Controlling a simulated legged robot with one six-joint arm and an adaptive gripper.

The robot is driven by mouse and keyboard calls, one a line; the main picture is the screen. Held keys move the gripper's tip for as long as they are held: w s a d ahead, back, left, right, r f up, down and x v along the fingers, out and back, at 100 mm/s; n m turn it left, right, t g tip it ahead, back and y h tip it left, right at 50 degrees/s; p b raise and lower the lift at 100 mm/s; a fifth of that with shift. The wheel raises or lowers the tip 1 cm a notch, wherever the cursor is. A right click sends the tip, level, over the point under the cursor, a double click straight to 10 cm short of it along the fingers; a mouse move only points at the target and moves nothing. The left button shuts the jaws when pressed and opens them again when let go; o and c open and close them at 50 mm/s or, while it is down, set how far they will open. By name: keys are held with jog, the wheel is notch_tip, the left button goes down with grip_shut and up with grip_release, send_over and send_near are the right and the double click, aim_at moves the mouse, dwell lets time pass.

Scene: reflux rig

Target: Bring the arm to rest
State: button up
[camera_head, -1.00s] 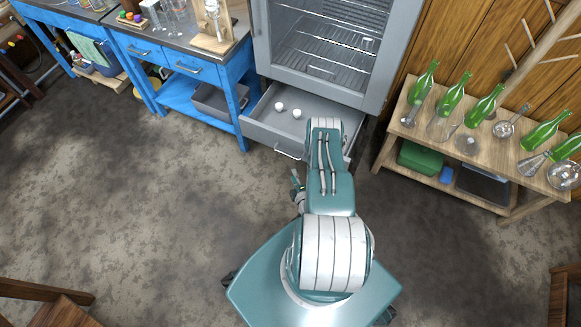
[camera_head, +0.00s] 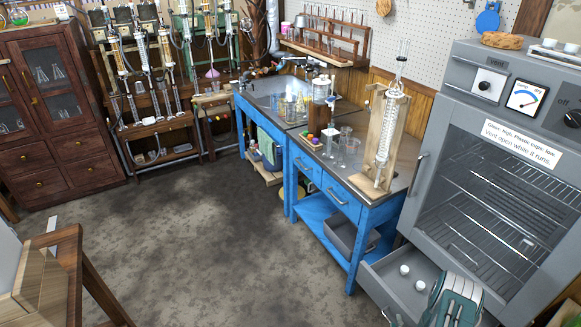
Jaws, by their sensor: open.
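Two small white cups (camera_head: 404,270) (camera_head: 420,285) stand in the drawer.
A blue workbench (camera_head: 350,205) with a sink and glassware stands left of the oven. A condenser on a wooden stand (camera_head: 388,135) is at its right end. A dark wood cabinet (camera_head: 55,135) stands far left. The floor (camera_head: 200,245) in the middle is clear.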

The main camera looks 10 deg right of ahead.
jog(key=w+d+r+m+g+y, duration=0.1)
jog(key=w+r, duration=0.5)
jog(key=r, duration=0.3)
jog(key=w+r+m+g, duration=0.1)
jog(key=w+r, duration=0.5)
jog(key=r, duration=0.2)
jog(key=w+a+r+m+g, duration=0.1)
jog(key=a+r, duration=0.1)
jog(key=r, duration=0.4)
jog(key=w+a+r, duration=0.2)
jog(key=r, duration=0.4)
jog(key=s+a+r+m+g+y, duration=0.1)
jog(key=s+a+r+m, duration=0.1)
jog(key=s+a+r, duration=0.45)
jog(key=s+a+r+m+g, duration=0.15)
jog(key=a+r, duration=0.25)
jog(key=r, duration=0.5)
jog(key=s+a+r+m+g+y, duration=0.1)
jog(key=s+a+r+m, duration=0.1)
jog(key=s+a+r, duration=0.45)
jog(key=s+a+r+m+g+y, duration=0.1)
jog(key=s+a+r, duration=0.2)
jog(key=s, duration=0.5)
jog(key=s+a+r+m+g+y, duration=0.1)
jog(key=s+a+r+m, duration=0.1)
jog(key=s, duration=0.7)
jog(key=shift+s+a+r, duration=0.3)
jog(key=shift+a+r, duration=0.15)
jog(key=shift+a, duration=0.2)
